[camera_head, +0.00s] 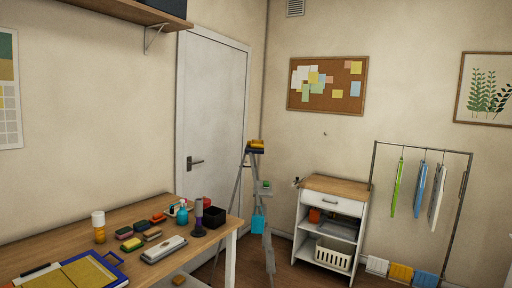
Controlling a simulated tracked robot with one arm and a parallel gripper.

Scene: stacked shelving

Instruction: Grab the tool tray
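I cannot tell for certain which thing is the tool tray. A small dark and yellow-orange object (256,143) sits on top of the stepladder (268,245), in the middle of the view. A blue tray or clipboard (117,272) with tan sheets lies at the table's lower left. My gripper is not in view.
Bottles, sponges and a dark spindle (198,215) crowd the table. Right of the ladder stands a white shelf unit (299,222) holding a white basket (333,254). A clothes rack (425,149) stands further right. A closed white door (212,110) is behind. Some brown floor shows between ladder and shelf unit.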

